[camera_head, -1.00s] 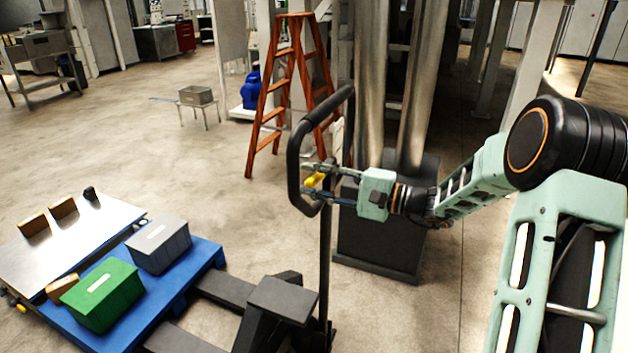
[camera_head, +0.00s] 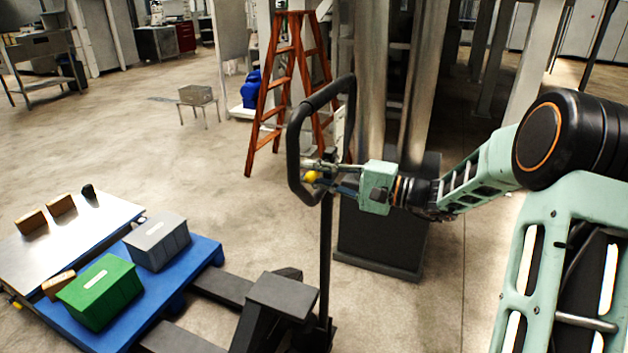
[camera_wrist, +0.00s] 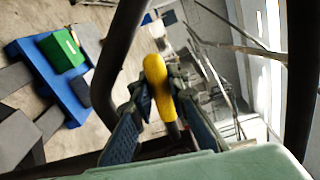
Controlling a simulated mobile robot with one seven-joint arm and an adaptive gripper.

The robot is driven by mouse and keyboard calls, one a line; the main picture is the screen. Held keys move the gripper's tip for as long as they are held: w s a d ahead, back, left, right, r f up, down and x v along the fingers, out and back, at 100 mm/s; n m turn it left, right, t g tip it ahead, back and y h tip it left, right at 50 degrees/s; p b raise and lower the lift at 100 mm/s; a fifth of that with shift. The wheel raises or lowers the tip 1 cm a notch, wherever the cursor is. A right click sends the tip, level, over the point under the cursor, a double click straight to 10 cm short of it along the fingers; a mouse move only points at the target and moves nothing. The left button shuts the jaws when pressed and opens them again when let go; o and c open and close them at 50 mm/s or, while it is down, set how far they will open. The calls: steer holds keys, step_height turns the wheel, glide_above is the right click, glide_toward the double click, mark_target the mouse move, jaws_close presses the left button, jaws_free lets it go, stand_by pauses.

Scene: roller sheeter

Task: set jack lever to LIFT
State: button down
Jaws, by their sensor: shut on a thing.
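The jack lever has a yellow knob (camera_wrist: 157,82) and sits inside the black loop handle (camera_head: 294,150) of the pallet jack. The knob also shows in the head view (camera_head: 311,177). My gripper (camera_head: 322,176) reaches into the loop from the right. In the wrist view my gripper (camera_wrist: 155,108) has its two fingers on either side of the lever, shut on it just below the knob. The lever's lower end is hidden behind my gripper's body. No lever position marking can be read.
The pallet jack body (camera_head: 283,298) stands below the handle. A blue pallet (camera_head: 200,262) carries a green box (camera_head: 100,291) and a grey box (camera_head: 158,241). A dark-based machine column (camera_head: 385,225) stands close behind my gripper. An orange ladder (camera_head: 285,90) stands farther back.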

steer(key=shift+f+n+b, duration=0.75)
steer(key=shift+n+b, duration=0.05)
steer(key=shift+b, duration=0.8)
steer(key=c, duration=1.8)
jaws_free()
steer(key=shift+c, duration=0.2)
steer(key=v, duration=1.2)
steer(key=shift+r, duration=0.1)
steer(key=shift+c, duration=0.6)
